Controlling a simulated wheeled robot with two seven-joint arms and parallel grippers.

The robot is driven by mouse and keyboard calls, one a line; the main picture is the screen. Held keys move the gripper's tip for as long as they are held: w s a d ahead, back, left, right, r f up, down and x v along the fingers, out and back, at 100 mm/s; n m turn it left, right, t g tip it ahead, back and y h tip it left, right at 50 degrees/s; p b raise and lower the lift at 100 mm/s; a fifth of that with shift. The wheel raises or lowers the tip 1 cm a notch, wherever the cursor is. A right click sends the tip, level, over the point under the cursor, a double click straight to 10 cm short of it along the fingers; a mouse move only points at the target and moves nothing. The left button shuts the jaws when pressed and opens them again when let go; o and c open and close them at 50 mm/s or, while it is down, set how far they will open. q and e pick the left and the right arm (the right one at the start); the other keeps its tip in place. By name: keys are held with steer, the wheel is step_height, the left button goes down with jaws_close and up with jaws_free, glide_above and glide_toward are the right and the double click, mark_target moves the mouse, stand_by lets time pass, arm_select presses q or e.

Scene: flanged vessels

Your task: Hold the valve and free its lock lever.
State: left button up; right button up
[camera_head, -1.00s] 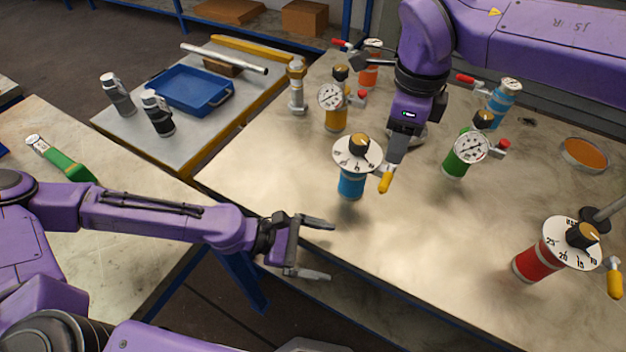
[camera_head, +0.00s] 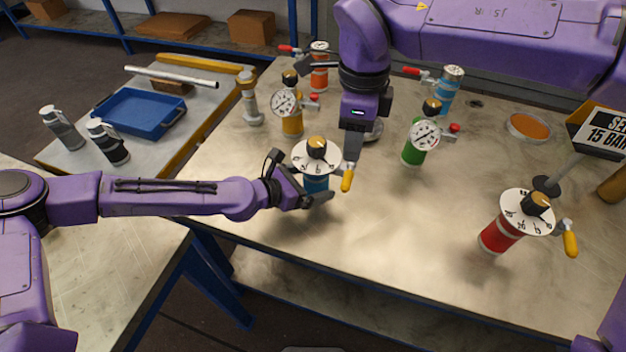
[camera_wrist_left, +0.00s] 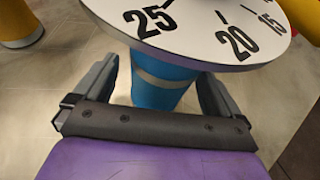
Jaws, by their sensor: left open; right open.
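A blue valve (camera_head: 316,183) stands upright on the bench under a white dial with a dark, gold-topped knob. It also shows in the left wrist view (camera_wrist_left: 160,92). A yellow-tipped lever (camera_head: 347,181) sits at its right side. My left gripper (camera_head: 300,178) is open, with one finger on each side of the blue body, below the dial. Gaps show beside the body in the wrist view, so it is not clamped. My right gripper (camera_head: 354,145) points down just above the lever. Its fingers overlap the lever's upper part, so contact cannot be told.
A red valve (camera_head: 498,236) with a yellow lever stands at right. Green (camera_head: 413,154) and yellow (camera_head: 292,125) gauge units stand behind. An orange dish (camera_head: 529,127) lies at back right. The bench front is clear.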

arm_select(q)
steer(key=shift+w+d+f, duration=0.15)
steer(key=shift+w+d, duration=0.05)
steer(key=shift+d, duration=0.15)
steer(key=c, duration=1.7)
steer(key=shift+o, duration=0.2)
